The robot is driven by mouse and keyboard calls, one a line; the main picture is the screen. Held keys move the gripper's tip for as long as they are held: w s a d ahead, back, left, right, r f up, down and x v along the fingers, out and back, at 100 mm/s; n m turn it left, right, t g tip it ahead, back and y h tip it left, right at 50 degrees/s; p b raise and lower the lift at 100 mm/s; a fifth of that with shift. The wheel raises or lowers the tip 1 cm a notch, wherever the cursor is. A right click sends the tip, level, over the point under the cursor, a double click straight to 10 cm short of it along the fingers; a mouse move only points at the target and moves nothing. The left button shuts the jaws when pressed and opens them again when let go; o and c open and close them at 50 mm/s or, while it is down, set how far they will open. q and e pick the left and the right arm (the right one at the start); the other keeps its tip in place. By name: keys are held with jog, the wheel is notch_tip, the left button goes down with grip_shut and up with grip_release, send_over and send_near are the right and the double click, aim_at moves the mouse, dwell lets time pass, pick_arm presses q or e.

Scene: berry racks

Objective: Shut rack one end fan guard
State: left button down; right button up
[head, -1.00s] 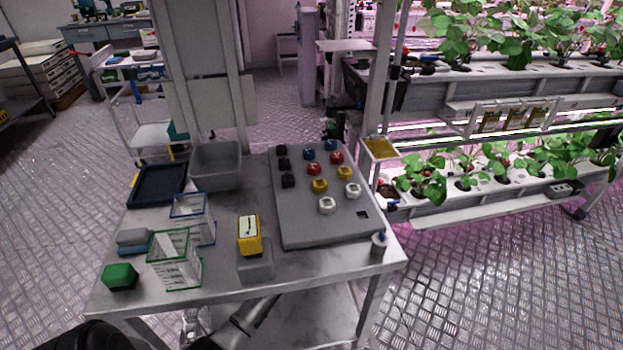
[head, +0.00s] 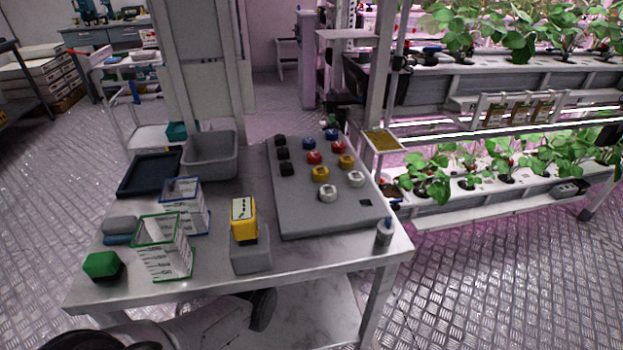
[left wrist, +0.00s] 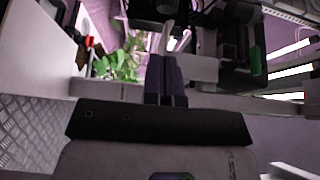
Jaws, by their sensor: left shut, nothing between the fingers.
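My left gripper (left wrist: 166,60) shows in the left wrist view with its two dark fingers pressed together and nothing between them. Ahead of and above it is a dark unit (left wrist: 228,75) with a green part on its right side; I cannot tell for certain whether this is the fan or its guard. The plant rack (head: 470,95) stands at the right of the head view, with strawberry plants on two tiers. No fan guard can be made out clearly there. My left gripper is outside the head view, and my right gripper is in neither view.
A metal table (head: 310,258) fills the front. Free floor (head: 480,270) lies right of the table.

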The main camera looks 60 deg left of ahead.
pick_arm(q)
jog(key=a+b, duration=0.1)
jog(key=a, duration=0.1)
jog(key=w+a+b, duration=0.1)
jog(key=a+b, duration=0.1)
jog(key=a, duration=0.1)
jog(key=shift+w+f, duration=0.1)
jog(key=shift+w, duration=0.05)
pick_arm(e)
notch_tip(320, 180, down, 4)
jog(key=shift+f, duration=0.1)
pick_arm(q)
jog(key=shift+d, duration=0.1)
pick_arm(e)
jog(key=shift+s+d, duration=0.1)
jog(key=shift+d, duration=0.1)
